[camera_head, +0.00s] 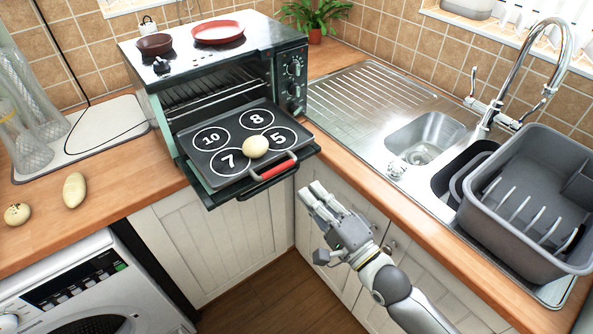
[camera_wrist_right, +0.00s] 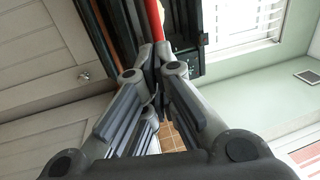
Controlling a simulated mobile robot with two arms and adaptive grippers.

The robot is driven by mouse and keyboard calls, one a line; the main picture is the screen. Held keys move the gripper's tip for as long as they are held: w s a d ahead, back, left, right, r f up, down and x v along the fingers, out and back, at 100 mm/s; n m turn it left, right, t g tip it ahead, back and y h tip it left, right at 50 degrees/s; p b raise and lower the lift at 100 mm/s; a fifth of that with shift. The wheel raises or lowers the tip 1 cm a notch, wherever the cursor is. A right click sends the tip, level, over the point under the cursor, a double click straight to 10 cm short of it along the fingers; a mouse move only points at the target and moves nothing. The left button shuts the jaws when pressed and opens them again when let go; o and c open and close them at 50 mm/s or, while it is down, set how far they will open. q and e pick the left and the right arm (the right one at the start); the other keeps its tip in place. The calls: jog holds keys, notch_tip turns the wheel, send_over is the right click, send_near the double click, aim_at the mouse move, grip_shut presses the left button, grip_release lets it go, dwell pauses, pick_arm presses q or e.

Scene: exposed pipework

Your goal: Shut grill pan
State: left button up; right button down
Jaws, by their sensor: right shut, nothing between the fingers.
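The grill pan (camera_head: 213,164) is a dark tray with white numbered circles. It sticks out of the front of the countertop oven (camera_head: 215,75), over the lowered oven door. A pale egg-shaped item lies on it. Its red handle (camera_head: 273,170) faces toward me at the front right. My right gripper (camera_head: 313,192) is shut and empty, in front of the cabinets, to the lower right of the handle and apart from it in the head view. In the right wrist view, the red handle (camera_wrist_right: 152,20) shows just beyond the closed fingertips (camera_wrist_right: 155,52). My left gripper is not in view.
The metal sink (camera_head: 425,137) and a grey dish rack (camera_head: 530,200) are to the right. Two egg-shaped items (camera_head: 74,190) lie on the left counter. A brown bowl (camera_head: 155,44) and a red pan (camera_head: 217,32) sit on the oven top. Space before the cabinets is open.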

jog(key=p, duration=0.1)
send_near(278, 158)
jog(key=w+a+r, duration=0.2)
jog(key=w, duration=0.1)
jog(key=shift+s+d+f, duration=0.1)
jog(key=shift+s+f, duration=0.05)
jog(key=x, duration=0.2)
jog(key=f+b+x, duration=0.1)
jog(key=x, duration=0.2)
jog(key=shift+b, duration=0.3)
